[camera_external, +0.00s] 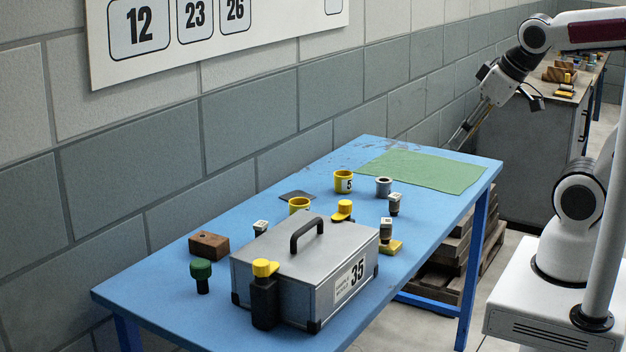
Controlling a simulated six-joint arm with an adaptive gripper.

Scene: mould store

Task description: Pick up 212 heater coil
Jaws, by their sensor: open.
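My gripper (463,137) is open and empty, pointing down over the far right end of the blue table, near the green mat. No marking reading 212 is legible, so I cannot tell which thing is the 212 heater coil. Ring-like things on the table are a yellow ring marked 5 (344,181), a grey ring (384,187) and a second yellow ring (299,204), partly hidden behind the grey case. Small things with pale, unreadable labels stand upright nearby: one (394,204) right of the grey ring, another (386,229) closer to the case.
A grey case marked 35 (290,272) with a black handle fills the near table. A green knob (201,275), brown block (209,245) and yellow-topped black piece (264,296) stand around it. The green mat (425,169) is bare. A block wall runs along the table's left side.

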